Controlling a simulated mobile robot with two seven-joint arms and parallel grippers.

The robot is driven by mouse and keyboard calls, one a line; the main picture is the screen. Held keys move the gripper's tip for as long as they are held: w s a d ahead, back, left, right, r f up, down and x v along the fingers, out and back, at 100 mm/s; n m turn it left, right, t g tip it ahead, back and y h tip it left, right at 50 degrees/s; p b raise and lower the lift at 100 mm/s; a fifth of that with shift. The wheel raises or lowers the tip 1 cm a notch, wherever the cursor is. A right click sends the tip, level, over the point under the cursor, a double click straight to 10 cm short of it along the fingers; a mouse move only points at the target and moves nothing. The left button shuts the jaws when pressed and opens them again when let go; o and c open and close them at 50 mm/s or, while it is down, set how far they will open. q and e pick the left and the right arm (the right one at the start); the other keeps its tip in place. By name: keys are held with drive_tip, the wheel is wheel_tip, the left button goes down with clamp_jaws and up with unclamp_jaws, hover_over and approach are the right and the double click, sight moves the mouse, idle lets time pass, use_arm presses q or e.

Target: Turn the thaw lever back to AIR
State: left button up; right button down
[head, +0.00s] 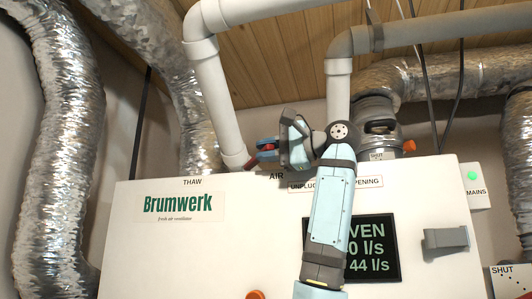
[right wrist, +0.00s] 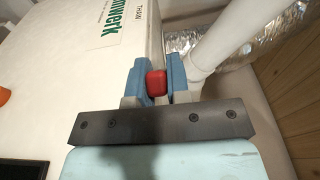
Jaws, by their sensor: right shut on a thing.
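The white Brumwerk ventilator box (head: 150,250) has the labels THAW (head: 192,182) on the left and AIR (head: 276,176) to its right along its top edge. My right gripper (head: 258,156) is above that edge, close to the AIR label. It is shut on the red lever grip (right wrist: 156,83), which shows between its two blue fingers in the right wrist view. The rest of the lever is hidden by the fingers and hand. My left gripper is not in view.
A white pipe (head: 213,90) rises just behind the gripper, with silver ducts (head: 65,150) at the left. A grey handle (head: 445,240) sticks out of the box front at right. My right arm partly covers the dark display (head: 378,232).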

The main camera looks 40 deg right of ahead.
drive_tip(key=shift+d, duration=0.1)
idle(0.3)
drive_tip(key=c, duration=1.1)
unclamp_jaws()
